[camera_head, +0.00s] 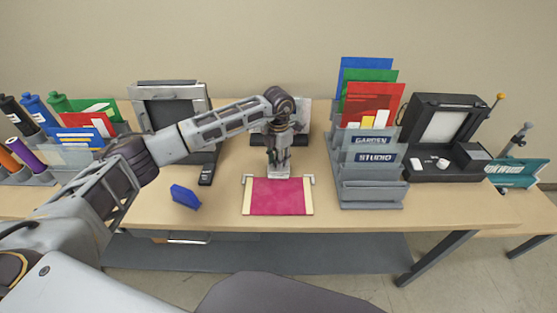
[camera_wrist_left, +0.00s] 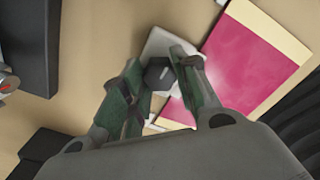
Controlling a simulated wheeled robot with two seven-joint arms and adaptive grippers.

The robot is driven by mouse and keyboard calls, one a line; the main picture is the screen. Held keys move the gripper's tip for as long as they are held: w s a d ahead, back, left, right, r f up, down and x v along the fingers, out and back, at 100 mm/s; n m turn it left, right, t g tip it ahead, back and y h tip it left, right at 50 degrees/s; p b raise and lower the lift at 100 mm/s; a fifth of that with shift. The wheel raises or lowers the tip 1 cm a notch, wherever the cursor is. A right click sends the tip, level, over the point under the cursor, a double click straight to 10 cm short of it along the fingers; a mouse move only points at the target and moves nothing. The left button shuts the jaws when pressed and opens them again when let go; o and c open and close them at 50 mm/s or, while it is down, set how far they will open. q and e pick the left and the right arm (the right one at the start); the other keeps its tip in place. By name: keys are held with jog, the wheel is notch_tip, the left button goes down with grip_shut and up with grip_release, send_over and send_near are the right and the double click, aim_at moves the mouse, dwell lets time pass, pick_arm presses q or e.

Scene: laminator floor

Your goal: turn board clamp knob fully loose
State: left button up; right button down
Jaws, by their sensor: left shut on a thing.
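A board clamp with a dark knob (camera_wrist_left: 156,74) on a pale metal plate (camera_wrist_left: 163,45) shows in the left wrist view, beside the magenta board. My left gripper (camera_wrist_left: 158,80) has its two fingers on either side of the knob and is shut on it. In the head view the left gripper (camera_head: 278,172) points down at the back edge of the magenta board (camera_head: 278,197) and hides the knob. The magenta board (camera_wrist_left: 250,55) has cream strips along its sides. My right gripper is not in view.
A blue block (camera_head: 185,196) lies left of the board. A grey folder rack (camera_head: 368,185) stands close on the right, and a dark open case (camera_head: 440,140) beyond it. A grey machine (camera_head: 172,112) stands at the back left. Table surface between block and board is clear.

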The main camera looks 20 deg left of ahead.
pick_arm(q)
jog(key=shift+n, duration=0.4)
jog(key=o, duration=1)
jog(key=shift+o, duration=0.2)
notch_tip(320, 180, up, 12)
dwell(0.4)
dwell(0.5)
